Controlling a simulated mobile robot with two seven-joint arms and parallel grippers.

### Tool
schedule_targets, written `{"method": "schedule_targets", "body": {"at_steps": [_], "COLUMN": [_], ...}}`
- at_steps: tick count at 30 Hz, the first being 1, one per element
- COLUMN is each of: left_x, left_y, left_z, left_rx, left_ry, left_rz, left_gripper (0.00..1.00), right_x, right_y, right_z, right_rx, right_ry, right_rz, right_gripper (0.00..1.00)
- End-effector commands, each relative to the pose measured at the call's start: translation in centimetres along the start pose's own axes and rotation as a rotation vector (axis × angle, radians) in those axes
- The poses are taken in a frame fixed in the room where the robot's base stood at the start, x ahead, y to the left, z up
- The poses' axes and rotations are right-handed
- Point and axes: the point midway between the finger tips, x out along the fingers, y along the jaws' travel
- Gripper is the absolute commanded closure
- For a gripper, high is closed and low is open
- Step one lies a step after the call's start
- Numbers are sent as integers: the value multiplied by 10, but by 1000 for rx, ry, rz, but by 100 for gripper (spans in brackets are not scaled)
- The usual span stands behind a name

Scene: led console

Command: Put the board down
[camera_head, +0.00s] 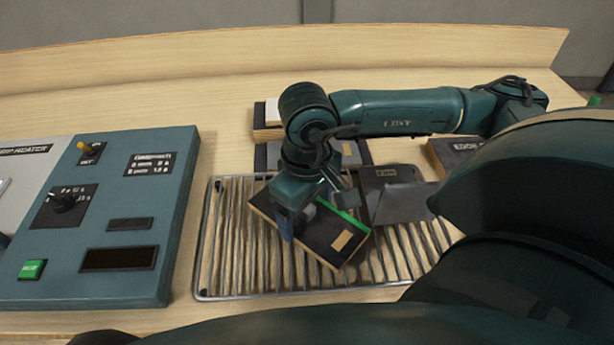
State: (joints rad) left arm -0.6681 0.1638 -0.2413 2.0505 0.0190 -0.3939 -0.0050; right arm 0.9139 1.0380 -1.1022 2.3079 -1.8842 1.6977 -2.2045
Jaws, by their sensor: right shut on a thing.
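A black board (327,236) with light wooden edges, a green strip along one side and a tan label sits turned at an angle at the metal rack (235,270). My right gripper (289,225) is shut on the board near its left part. Whether the board touches the rack's bars cannot be told from this view. The gripper and wrist hide part of the board. My left gripper is not in view.
A blue-grey console (110,210) with a knob, a yellow switch and a green button stands left of the rack. A dark block (385,190) is right of the board. Another labelled block (455,152) lies farther right. The table (225,120) is bare behind the console.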

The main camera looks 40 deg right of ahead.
Motion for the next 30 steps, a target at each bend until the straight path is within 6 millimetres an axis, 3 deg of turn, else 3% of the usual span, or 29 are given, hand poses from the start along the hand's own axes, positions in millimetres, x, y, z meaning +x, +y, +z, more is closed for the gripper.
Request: {"method": "schedule_targets", "body": {"at_steps": [5,6,12,23,30], "left_x": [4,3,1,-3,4], "left_y": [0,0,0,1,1], "left_z": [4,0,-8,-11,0], "left_rx": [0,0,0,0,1], "left_ry": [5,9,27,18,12], "left_rz": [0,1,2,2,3], "left_gripper": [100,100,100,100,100], "right_x": [6,3,3,-5,-50], "right_y": [0,0,0,0,0], "right_z": [0,0,0,0,-2], "right_rx": [0,0,0,0,-1], "right_ry": [1,-1,-1,1,8], "right_rz": [0,0,0,0,0], "right_gripper": [47,16,0,0,0]}}
